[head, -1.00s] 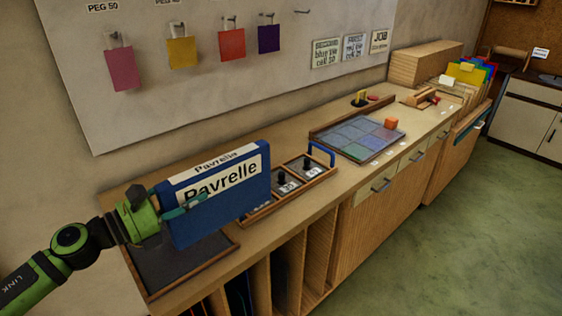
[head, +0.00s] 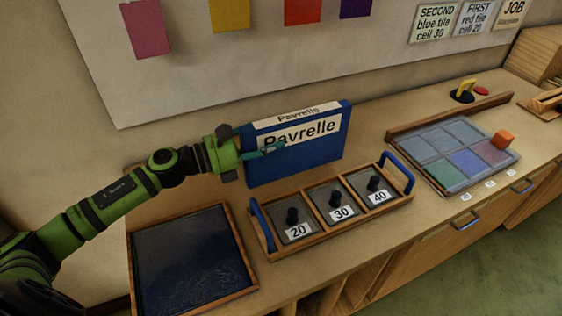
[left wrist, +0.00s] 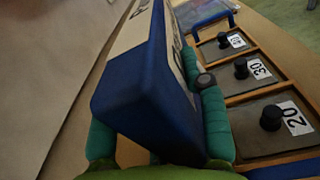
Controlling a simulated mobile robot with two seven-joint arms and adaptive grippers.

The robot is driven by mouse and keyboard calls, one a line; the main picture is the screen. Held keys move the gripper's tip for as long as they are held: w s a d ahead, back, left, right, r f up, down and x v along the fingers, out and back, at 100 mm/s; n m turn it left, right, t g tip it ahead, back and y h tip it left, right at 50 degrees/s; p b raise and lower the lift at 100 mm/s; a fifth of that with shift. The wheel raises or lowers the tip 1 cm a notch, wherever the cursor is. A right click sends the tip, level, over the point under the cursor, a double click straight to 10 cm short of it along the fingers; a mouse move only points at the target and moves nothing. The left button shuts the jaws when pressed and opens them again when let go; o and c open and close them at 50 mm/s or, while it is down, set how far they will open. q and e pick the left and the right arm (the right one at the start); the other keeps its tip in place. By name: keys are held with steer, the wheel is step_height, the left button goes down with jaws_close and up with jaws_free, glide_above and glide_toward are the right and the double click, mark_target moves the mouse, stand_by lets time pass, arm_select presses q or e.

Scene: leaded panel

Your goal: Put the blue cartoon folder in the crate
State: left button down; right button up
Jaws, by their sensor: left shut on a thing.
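The blue folder (head: 305,163), a thick box shape with a white "Pavrelle" label, stands upright behind the numbered tray. My left gripper (head: 262,152) is shut on its left end, with a teal finger across the front face. In the left wrist view the blue folder (left wrist: 140,95) lies between the two teal fingers of my left gripper (left wrist: 160,132). I cannot tell whether its bottom edge touches the counter. No container in view is clearly marked as the crate. My right gripper is not in view.
A wooden tray (head: 322,228) with blue handles holds black-knobbed weights marked 20, 30 and 40. A dark, wood-rimmed tray (head: 190,262) lies front left. The wall panel (head: 100,85) rises behind.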

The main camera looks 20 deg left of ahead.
mark_target(269, 160)
arm_select(q)
steer(key=shift+w+f+p, duration=0.15)
steer(key=shift+f+p, duration=0.05)
steer(key=shift+f, duration=1.45)
steer(key=shift+w+f+p, duration=0.15)
steer(key=shift+f, duration=1.45)
steer(key=shift+f, duration=0.15)
steer(key=c, duration=0.7)
jaws_free()
